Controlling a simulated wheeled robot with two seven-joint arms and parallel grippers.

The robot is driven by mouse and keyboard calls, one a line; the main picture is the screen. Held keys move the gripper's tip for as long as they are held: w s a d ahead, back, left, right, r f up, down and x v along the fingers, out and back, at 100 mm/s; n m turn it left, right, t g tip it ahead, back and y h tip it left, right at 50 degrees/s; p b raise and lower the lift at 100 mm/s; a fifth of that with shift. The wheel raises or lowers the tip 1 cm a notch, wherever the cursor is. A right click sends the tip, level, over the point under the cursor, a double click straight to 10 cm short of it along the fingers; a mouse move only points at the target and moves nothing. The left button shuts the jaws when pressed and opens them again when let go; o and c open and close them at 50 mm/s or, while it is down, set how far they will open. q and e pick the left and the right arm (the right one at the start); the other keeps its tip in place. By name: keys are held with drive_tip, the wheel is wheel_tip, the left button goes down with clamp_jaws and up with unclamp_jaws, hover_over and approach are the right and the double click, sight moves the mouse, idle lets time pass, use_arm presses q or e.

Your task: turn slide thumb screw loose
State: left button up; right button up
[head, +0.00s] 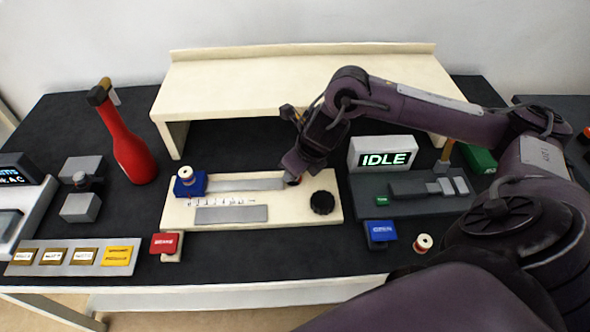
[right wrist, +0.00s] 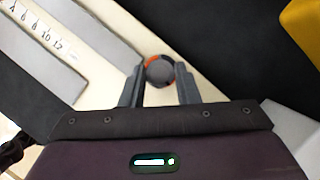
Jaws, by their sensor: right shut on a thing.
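A cream slide base (head: 180,215) lies on the dark bench, with a grey rail (head: 245,184) and a printed scale (head: 222,202). My right gripper (head: 291,177) is at the rail's right end. In the right wrist view its fingers (right wrist: 160,84) are shut on the thumb screw (right wrist: 160,72), a round dark grey head with orange marks. In the head view the gripper mostly hides the screw. My left gripper is not in view.
A black knob (head: 322,202) is close to the right gripper on the base. A cream shelf (head: 290,80) stands behind. An IDLE display (head: 383,159), a blue button (head: 381,232) and a loose spool (head: 423,243) are to the right. A red bottle (head: 130,145) stands left.

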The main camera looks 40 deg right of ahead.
drive_tip(key=shift+n+b, duration=0.45)
drive_tip(key=shift+n, duration=0.05)
drive_tip(key=o, duration=1)
drive_tip(key=shift+c, duration=0.2)
drive_tip(key=shift+r, duration=0.1)
drive_tip(key=v, duration=0.7)
drive_tip(key=shift+d+r, duration=0.25)
drive_tip(key=shift+s, duration=0.15)
